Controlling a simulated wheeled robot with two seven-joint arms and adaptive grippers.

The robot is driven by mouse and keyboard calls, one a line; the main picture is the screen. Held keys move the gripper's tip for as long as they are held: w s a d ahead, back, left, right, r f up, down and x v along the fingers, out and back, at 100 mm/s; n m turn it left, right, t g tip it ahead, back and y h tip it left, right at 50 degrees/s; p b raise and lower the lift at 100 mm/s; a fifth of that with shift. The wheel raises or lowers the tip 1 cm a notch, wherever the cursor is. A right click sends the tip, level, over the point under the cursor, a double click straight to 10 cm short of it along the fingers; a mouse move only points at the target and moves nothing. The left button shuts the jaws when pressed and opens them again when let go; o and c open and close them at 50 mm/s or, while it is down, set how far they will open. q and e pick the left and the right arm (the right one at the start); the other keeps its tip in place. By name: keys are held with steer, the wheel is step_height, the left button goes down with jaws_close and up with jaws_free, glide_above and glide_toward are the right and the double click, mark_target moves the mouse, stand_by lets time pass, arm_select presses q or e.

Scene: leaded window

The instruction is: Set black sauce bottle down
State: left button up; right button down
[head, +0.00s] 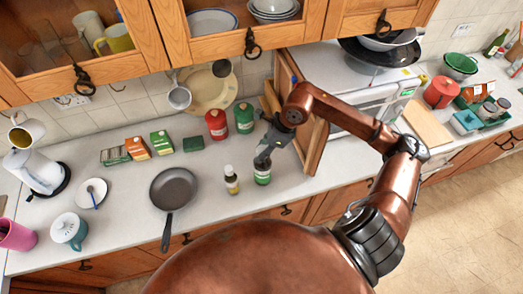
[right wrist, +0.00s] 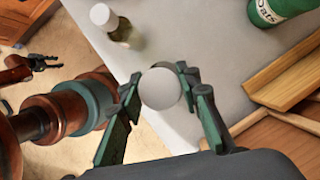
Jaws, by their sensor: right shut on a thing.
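The black sauce bottle (head: 263,175) is dark, with a green and pale label. It is upright at the worktop's front part, and I cannot tell for sure whether its base touches the surface. My right gripper (head: 266,157) is shut around its top from above. In the right wrist view, the bottle's round white cap (right wrist: 161,89) shows between the two fingertips, and its body is hidden below. My left gripper (right wrist: 45,62) shows small at the left edge of the right wrist view, its fingers apart and empty. It is out of the head view.
A second bottle (head: 231,181) with a pale cap stands close to the left. A frying pan (head: 174,188) lies further left. Red (head: 216,125) and green (head: 244,118) canisters stand behind. An open wooden door (head: 316,142) is close on the right. The worktop's front edge is near.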

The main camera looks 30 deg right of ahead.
steer(key=shift+f, duration=0.15)
steer(key=c, duration=1.4)
jaws_free()
steer(key=shift+c, duration=0.2)
steer(key=shift+d+r, duration=0.1)
steer(key=shift+r, duration=0.25)
steer(key=b+v, duration=0.3)
steer(key=v, duration=0.8)
steer(key=shift+r, duration=0.35)
